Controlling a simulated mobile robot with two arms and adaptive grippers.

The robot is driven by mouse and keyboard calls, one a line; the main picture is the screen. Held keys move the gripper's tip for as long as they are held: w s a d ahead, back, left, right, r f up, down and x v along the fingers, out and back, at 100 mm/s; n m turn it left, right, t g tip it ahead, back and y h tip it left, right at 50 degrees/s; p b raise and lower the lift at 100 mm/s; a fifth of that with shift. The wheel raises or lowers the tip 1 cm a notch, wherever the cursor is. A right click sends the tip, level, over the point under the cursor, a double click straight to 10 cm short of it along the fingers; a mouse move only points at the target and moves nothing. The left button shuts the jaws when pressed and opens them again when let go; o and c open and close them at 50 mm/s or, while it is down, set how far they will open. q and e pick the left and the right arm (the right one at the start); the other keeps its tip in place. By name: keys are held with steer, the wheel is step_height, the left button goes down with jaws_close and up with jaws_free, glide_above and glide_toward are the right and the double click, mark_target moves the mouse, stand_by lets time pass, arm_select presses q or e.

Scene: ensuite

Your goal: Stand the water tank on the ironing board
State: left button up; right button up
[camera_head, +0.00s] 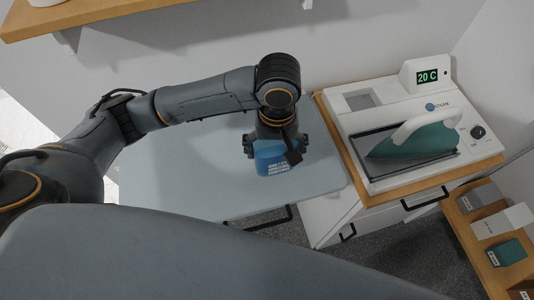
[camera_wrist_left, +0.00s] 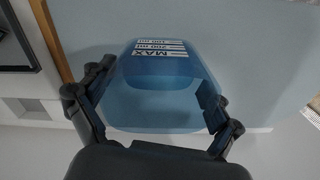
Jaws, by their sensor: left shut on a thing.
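The water tank (camera_head: 272,160) is a translucent blue container with a white label marked MAX. It stands on or just above the pale ironing board (camera_head: 170,180), near the board's right end; I cannot tell whether its base touches. My left gripper (camera_head: 270,147) comes down over the tank and is shut on it. In the left wrist view, the fingers of the gripper (camera_wrist_left: 152,105) grip the tank (camera_wrist_left: 155,70) on both sides. The board (camera_wrist_left: 250,50) shows behind it. My right gripper is not in view.
Right of the board, a white steam station (camera_head: 360,130) with a teal iron (camera_head: 415,143) and a 20 C display (camera_head: 427,77) sits on a wooden-topped cabinet (camera_head: 335,218). A low shelf (camera_head: 465,235) holds small boxes. The board's left part is clear.

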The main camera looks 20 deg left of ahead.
mark_target(267, 156)
arm_select(q)
steer(key=shift+w+a+f, duration=0.25)
steer(key=shift+a+f, duration=0.15)
steer(key=shift+f, duration=0.1)
steer(key=shift+w+a+f, duration=0.2)
steer(key=shift+a+f, duration=0.15)
steer(key=shift+f, duration=0.15)
steer(key=f, duration=0.1)
steer(key=f+p, duration=0.1)
steer(key=f, duration=0.1)
steer(key=shift+w+a, duration=0.15)
steer(key=shift+a, duration=0.2)
steer(key=shift+f, duration=0.45)
steer(key=shift+d, duration=0.1)
steer(key=o, duration=1)
steer(key=shift+f, duration=0.1)
steer(key=shift+o, duration=0.2)
step_height(267, 156, up, 12)
steer(key=b, duration=0.1)
